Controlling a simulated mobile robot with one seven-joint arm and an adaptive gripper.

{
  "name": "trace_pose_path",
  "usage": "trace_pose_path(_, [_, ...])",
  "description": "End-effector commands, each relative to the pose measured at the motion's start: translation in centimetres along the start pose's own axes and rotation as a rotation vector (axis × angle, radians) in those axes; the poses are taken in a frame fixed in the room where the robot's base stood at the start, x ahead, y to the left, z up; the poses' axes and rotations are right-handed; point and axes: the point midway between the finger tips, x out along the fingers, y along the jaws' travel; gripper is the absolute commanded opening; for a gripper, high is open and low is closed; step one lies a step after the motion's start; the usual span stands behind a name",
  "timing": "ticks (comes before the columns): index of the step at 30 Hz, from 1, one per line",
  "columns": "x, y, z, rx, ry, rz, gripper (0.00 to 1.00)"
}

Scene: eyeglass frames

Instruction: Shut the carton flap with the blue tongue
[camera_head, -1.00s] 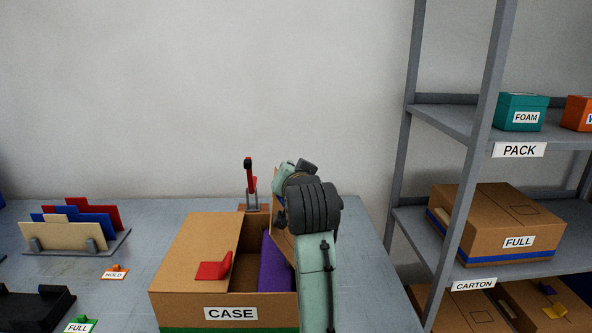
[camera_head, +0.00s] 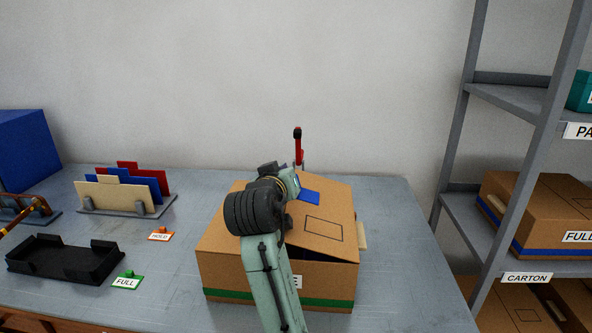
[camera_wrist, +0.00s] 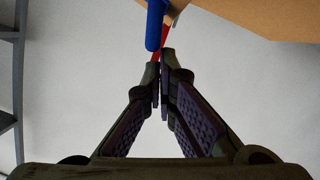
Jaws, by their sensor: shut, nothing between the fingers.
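The brown carton (camera_head: 225,272) with a green stripe stands on the table, its front label mostly hidden by my arm. Its flap (camera_head: 285,225) with the blue tongue (camera_head: 309,197) lies over the opening, slightly tilted. A dark gap shows under its front edge. My gripper (camera_wrist: 161,68) is shut and empty. In the head view my arm reaches over the carton, and the fingertips are hard to make out near the tongue. In the wrist view the blue tongue (camera_wrist: 155,25) is just beyond the fingertips, beside the cardboard (camera_wrist: 240,14); I cannot tell whether they touch.
A red upright handle (camera_head: 298,147) stands behind the carton. A card rack (camera_head: 150,208), a black tray (camera_head: 65,258) and orange HOLD (camera_head: 161,235) and green FULL (camera_head: 126,282) tags lie to the left. A grey shelf (camera_head: 460,215) stands at right. The table right of the carton is clear.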

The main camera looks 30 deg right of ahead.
Motion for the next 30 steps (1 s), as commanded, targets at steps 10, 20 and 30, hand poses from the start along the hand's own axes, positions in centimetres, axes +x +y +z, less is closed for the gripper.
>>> trace_pose_path(10, [0.3, -1.0, 0.9, -0.132, -0.002, 0.033, 0.0])
trace_pose_path(20, [0.3, -0.9, 0.9, -0.135, -0.002, 0.035, 0.0])
trace_pose_path(30, [0.5, -0.4, -1.6, -0.135, 0.0, 0.033, 0.0])
